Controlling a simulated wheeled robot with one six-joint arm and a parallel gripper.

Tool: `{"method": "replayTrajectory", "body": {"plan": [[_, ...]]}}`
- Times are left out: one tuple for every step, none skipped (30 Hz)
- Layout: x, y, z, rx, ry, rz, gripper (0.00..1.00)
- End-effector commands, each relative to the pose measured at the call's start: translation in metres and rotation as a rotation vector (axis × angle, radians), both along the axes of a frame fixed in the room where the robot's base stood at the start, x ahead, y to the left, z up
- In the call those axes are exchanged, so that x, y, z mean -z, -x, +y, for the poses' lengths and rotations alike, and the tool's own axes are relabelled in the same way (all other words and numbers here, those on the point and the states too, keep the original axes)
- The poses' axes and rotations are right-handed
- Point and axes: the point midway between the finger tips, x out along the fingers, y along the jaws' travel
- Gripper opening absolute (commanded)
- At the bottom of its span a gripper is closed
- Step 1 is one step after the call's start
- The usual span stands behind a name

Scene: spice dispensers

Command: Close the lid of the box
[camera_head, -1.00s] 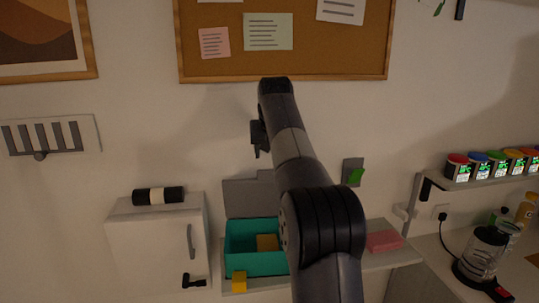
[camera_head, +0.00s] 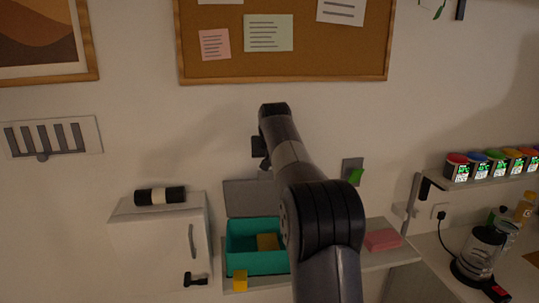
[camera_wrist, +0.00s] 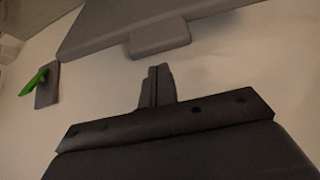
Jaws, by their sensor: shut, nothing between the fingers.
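The teal box (camera_head: 245,262) sits on the shelf with its front and inside showing. Its grey lid (camera_head: 247,198) stands open, raised at the back against the wall side. In the wrist view my gripper fingers (camera_wrist: 157,75) are together and empty. The grey lid (camera_wrist: 120,22) with its tab (camera_wrist: 160,38) lies just beyond the fingertips. My arm hides the right end of the box.
A second yellow block (camera_head: 240,280) is at the shelf's front edge, before the box. A pink block (camera_head: 382,239) lies on the shelf (camera_head: 393,257) to the right. A white cabinet (camera_head: 160,245) stands at the left. A green switch (camera_head: 355,175) is on the wall.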

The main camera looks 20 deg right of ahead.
Motion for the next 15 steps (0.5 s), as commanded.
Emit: {"method": "replayTrajectory", "body": {"plan": [[0.0004,0.0039,0.0013,0.000,-0.001,0.002,0.00],[0.0008,0.0054,0.0017,0.000,0.000,0.001,0.00],[0.0020,0.0073,0.0023,0.000,0.000,0.001,0.00],[0.0024,0.0086,0.0027,0.000,0.000,0.001,0.00],[0.0026,0.0097,0.0030,0.000,0.000,0.001,0.00],[0.0032,0.0113,0.0035,0.000,0.000,0.001,0.00],[0.0035,0.0120,0.0037,0.000,0.000,0.001,0.00],[0.0037,0.0126,0.0039,0.000,0.000,0.001,0.00],[0.0040,0.0130,0.0040,0.000,0.000,0.000,0.00],[0.0043,0.0134,0.0041,-0.001,0.001,0.000,0.00],[0.0046,0.0135,0.0043,-0.001,0.000,0.001,0.00],[0.0049,0.0137,0.0042,0.000,0.000,0.001,0.00],[0.0049,0.0138,0.0044,-0.001,0.000,0.001,0.00],[0.0049,0.0138,0.0043,0.000,0.000,0.001,0.00],[0.0049,0.0137,0.0042,0.000,0.000,0.001,0.00]]}}
